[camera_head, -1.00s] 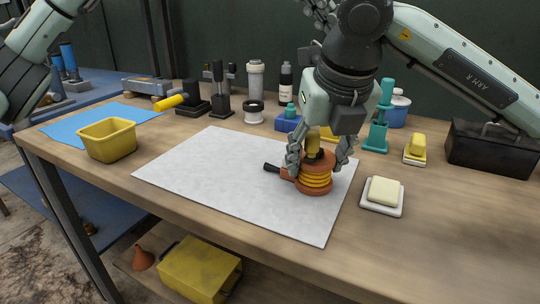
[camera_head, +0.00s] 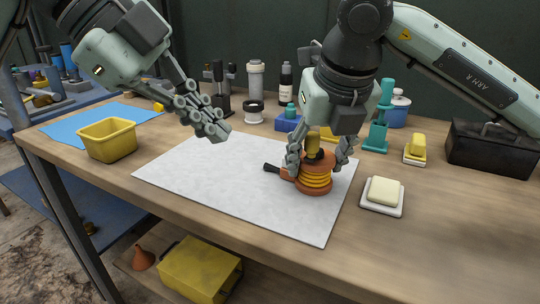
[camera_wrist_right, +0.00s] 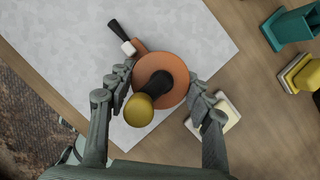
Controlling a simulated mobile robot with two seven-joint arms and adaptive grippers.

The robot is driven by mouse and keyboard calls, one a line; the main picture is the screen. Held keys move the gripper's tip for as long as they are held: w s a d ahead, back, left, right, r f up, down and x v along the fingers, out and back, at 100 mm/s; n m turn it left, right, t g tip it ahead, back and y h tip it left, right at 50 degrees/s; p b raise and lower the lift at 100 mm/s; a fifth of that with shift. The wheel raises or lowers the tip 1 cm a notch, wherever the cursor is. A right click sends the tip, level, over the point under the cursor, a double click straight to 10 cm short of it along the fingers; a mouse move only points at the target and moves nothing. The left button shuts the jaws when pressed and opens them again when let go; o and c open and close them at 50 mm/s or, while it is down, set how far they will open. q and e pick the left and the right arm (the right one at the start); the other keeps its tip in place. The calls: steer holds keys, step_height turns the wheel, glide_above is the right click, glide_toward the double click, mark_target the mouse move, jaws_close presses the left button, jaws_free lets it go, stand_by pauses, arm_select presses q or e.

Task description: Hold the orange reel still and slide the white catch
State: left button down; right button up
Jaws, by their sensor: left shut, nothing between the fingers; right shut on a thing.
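The orange reel (camera_head: 316,181) stands upright on the white sheet (camera_head: 235,190), with a yellow and black knob (camera_head: 313,145) on top. It also shows in the right wrist view (camera_wrist_right: 148,69). My right gripper (camera_head: 320,160) is shut on the reel, one finger on each side. The white catch (camera_wrist_right: 129,48) shows in the right wrist view on the reel's orange side arm, beside a black handle (camera_wrist_right: 118,31). The catch is not clear in the head view. My left gripper (camera_head: 222,135) is shut and empty, in the air above the sheet, left of the reel.
A white dish with a cream soap block (camera_head: 384,191) sits right of the sheet. A yellow bin (camera_head: 107,140) stands at the left. Bottles, stands and a teal tool (camera_head: 379,125) line the back. A black box (camera_head: 490,148) stands at the right.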

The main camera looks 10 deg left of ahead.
arm_select(q)
steer(key=shift+f, duration=0.15)
glide_toward(287, 174)
steer(key=f, duration=0.1)
steer(key=s+d+f, duration=0.1)
steer(key=s+f, duration=0.1)
steer(key=f, duration=0.1)
steer(key=shift+d+f, duration=0.1)
steer(key=shift+d, duration=0.15)
steer(key=shift+w+d, duration=0.2)
steer(key=shift+w, duration=0.35)
steer(key=shift+w+d, duration=0.2)
steer(key=shift+w, duration=0.4)
steer(key=shift+w+d, duration=0.15)
steer(key=shift+w, duration=0.5)
steer(key=shift+w+d, duration=0.25)
steer(key=shift+w, duration=0.35)
steer(key=shift+w+d, duration=0.25)
steer(key=shift+w, duration=0.35)
arm_select(e)
steer(key=shift+s+a, duration=0.1)
steer(key=shift+a, duration=0.05)
